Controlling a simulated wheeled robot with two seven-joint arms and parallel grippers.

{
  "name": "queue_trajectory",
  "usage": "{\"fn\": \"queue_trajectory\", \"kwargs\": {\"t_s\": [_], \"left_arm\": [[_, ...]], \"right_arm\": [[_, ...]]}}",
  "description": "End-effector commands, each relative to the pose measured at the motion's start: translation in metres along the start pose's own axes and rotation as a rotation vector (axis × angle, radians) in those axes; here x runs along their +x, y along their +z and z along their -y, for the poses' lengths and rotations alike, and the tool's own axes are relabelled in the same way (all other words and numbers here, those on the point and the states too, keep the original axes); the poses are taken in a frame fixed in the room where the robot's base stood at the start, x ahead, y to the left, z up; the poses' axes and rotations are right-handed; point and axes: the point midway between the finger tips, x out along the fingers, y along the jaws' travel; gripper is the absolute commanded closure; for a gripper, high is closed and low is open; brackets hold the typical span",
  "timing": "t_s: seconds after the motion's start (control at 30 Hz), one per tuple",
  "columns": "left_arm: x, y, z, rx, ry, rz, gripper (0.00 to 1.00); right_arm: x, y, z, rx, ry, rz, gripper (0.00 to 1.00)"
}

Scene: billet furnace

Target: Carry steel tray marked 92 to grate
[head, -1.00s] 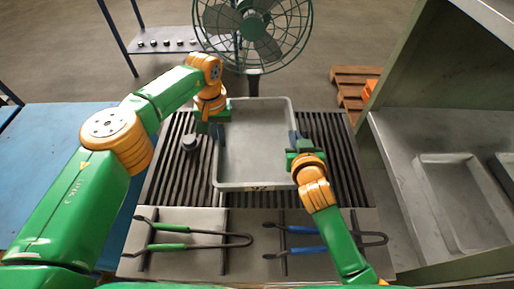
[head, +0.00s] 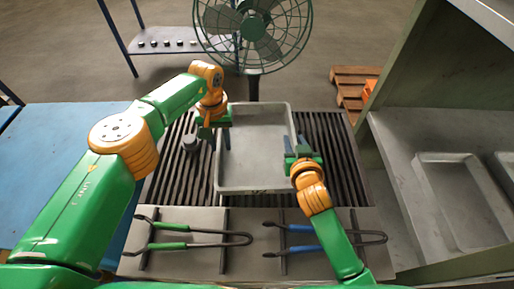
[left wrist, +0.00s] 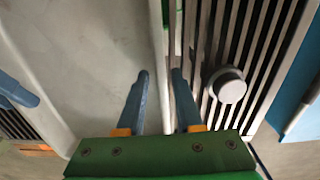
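The grey steel tray (head: 258,178) lies flat on the dark slatted grate (head: 340,165), with its near wall towards me. A small dark marking shows on its near edge, too small to read. My left gripper (head: 220,138) is at the tray's left wall. In the left wrist view its two blue fingers (left wrist: 160,98) stand apart on either side of the tray wall, with gaps. My right gripper (head: 295,145) is at the tray's right wall, with its two blue fingers spread around the rim.
A round grey knob (head: 190,143) stands on the grate left of the tray. Green-handled tongs (head: 185,246) and blue-handled tongs (head: 310,249) lie in front. A green fan (head: 255,30) stands behind. A shelf at right holds another tray (head: 460,205). A blue table (head: 60,150) is at left.

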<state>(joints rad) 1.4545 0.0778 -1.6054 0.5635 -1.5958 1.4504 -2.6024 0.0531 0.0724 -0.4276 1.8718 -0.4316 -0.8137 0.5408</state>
Motion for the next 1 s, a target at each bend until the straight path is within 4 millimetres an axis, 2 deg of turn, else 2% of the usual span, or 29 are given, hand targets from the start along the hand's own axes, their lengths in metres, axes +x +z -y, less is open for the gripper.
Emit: {"fn": "queue_trajectory", "kwargs": {"t_s": [0.07,0.3,0.4,0.5,0.63,0.83,1.0], "left_arm": [[-0.011,-0.001,0.000,0.000,0.001,-0.002,0.65],[-0.077,-0.001,0.000,-0.001,0.001,-0.005,0.65],[-0.100,-0.001,0.000,-0.002,0.000,-0.005,0.65],[-0.113,-0.001,0.000,-0.001,0.000,-0.002,0.65],[-0.118,0.000,0.000,0.001,0.001,-0.001,0.65],[-0.118,0.000,0.000,0.001,0.001,0.000,0.65],[-0.118,0.000,0.000,0.000,0.000,0.000,0.65]], "right_arm": [[0.000,0.000,0.000,0.000,0.000,0.000,0.65],[0.000,0.000,0.000,0.000,0.000,0.000,0.65],[0.000,0.000,0.000,0.000,0.000,0.000,0.65],[0.000,0.000,0.000,0.000,0.000,0.000,0.65],[-0.004,-0.012,0.000,0.001,0.001,-0.005,0.65],[-0.024,-0.060,0.000,0.004,-0.001,-0.008,0.65],[-0.036,-0.087,0.000,0.002,-0.001,-0.004,0.65]]}}
